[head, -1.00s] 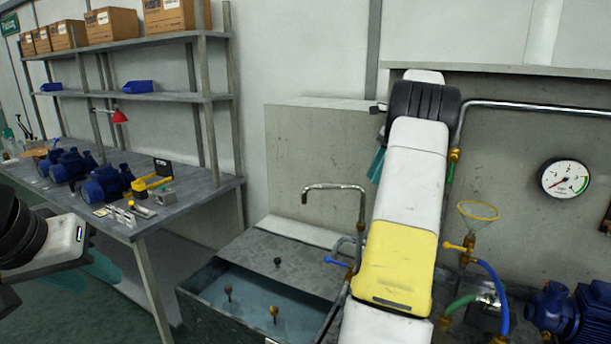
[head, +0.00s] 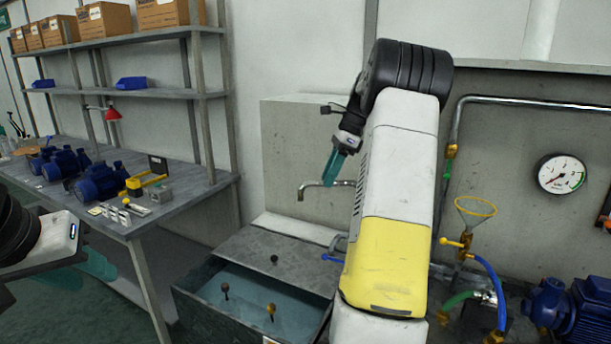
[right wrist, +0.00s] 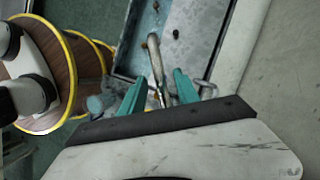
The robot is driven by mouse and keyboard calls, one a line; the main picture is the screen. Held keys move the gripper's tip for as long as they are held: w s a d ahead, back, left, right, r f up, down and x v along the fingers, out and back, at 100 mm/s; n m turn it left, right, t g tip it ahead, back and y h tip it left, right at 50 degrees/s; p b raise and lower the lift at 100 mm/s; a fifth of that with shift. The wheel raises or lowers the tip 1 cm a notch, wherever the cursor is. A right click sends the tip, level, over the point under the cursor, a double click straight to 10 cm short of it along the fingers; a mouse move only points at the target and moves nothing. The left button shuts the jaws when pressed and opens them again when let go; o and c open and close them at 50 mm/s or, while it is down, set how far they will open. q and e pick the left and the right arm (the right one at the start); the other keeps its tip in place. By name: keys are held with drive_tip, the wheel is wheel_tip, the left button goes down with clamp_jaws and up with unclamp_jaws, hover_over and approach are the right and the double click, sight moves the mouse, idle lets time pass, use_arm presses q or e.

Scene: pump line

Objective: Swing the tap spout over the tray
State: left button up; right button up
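The tap spout (head: 325,184) is a bent metal pipe at the back of the sink-like tray (head: 190,303), in front of the grey wall panel. My right gripper (head: 336,168) is by the top of the spout, pointing down; its arm hides the tap's upright part. In the right wrist view the spout (right wrist: 155,60) runs up between the two teal fingertips of this gripper (right wrist: 158,82), which are apart. I cannot tell whether they touch it. The tray (right wrist: 126,48) lies beyond. My left gripper (head: 95,264) is at the left edge, its opening unclear.
A blue tap lever (head: 333,259) is beside my right arm. A brass funnel valve (head: 463,240), a gauge (head: 562,174) and a blue pump (head: 570,312) are to the right. A workbench (head: 160,215) with pumps stands left. Several small knobs on stems stand around the tray.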

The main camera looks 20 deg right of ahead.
drive_tip(key=shift+f, duration=0.15)
clamp_jaws()
idle(1.4)
